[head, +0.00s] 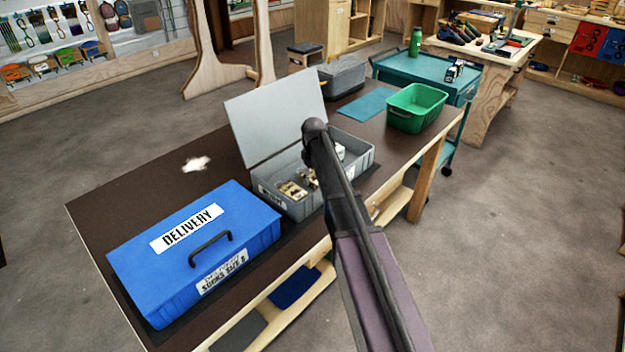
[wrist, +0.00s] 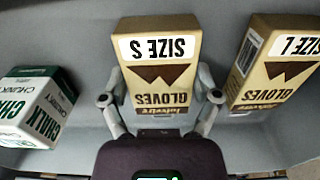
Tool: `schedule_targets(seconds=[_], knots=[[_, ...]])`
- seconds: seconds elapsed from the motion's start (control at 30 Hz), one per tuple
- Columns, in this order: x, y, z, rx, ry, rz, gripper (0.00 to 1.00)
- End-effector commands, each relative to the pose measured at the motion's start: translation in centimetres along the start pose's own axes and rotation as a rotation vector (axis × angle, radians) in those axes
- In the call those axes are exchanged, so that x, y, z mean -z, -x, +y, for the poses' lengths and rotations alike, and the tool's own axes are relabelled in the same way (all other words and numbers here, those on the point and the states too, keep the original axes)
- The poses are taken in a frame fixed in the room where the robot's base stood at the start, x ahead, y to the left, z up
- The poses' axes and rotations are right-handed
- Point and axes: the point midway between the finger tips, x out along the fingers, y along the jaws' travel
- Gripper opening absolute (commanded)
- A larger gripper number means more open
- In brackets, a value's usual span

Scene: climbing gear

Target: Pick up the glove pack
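A tan glove pack marked SIZE S (wrist: 160,75) stands in the middle of the wrist view, its label upside down. My gripper (wrist: 161,95) is open around it, one finger at each side, with little room between fingers and pack. I cannot tell whether the fingers touch it. A second glove pack, marked SIZE L (wrist: 275,65), is to the right. In the head view, the packs lie in the open grey box (head: 362,165); the SIZE L pack (head: 291,190) is nearest, and my arm hides most of the gripper.
A white and green chalk box (wrist: 35,105) is to the left in the wrist view. A blue delivery box (head: 150,262) stands on the table (head: 110,205) beside the grey box, whose lid (head: 275,115) is raised. A green bin (head: 416,108) stands farther back.

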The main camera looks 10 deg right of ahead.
Motion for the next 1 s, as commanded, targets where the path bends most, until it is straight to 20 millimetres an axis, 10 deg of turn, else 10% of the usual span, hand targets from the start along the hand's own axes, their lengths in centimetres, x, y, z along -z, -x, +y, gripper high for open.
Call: schedule_targets(seconds=[1.0], knots=[[0.0,4.3,-0.1,0.000,0.001,0.000,0.27]])
